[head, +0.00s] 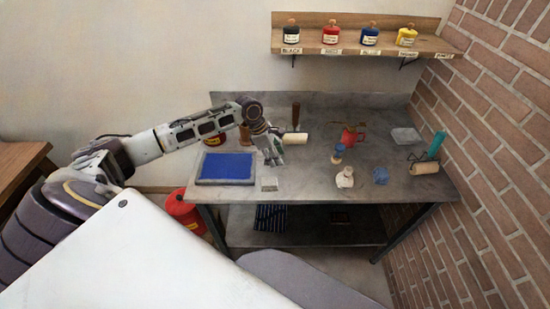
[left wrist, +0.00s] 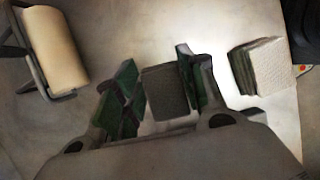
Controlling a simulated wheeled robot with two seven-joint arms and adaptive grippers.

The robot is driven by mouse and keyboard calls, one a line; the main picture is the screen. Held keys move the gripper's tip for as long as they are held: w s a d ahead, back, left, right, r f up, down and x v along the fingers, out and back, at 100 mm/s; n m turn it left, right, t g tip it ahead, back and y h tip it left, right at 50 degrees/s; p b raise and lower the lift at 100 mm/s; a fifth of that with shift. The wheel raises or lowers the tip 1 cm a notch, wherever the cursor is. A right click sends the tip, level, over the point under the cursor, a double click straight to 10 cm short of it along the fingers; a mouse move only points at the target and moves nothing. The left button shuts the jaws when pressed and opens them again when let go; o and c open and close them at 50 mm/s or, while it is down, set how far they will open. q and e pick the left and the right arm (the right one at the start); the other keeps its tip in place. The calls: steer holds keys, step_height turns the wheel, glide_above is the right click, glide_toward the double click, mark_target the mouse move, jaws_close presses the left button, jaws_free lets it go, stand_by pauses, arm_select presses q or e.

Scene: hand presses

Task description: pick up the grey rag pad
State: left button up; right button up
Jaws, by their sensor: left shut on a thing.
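My left gripper (head: 273,158) is over the left part of the metal bench (head: 320,172). In the left wrist view its two green-padded fingers (left wrist: 157,90) are closed on the grey rag pad (left wrist: 165,93), a dark grey, textured block between them. In the head view the pad is hidden or too small to make out at the fingers. I cannot tell whether the pad still touches the bench. My right gripper is not in view.
A whitish square pad (head: 269,184) with green sides lies beside the gripper, also in the left wrist view (left wrist: 268,65). A cream roller (head: 295,138) lies close behind. A blue slab (head: 226,168) is left. Bottles and another roller (head: 425,168) stand right.

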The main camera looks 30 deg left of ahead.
arm_select(q)
step_height(320, 180, up, 7)
steer(key=shift+r, duration=1)
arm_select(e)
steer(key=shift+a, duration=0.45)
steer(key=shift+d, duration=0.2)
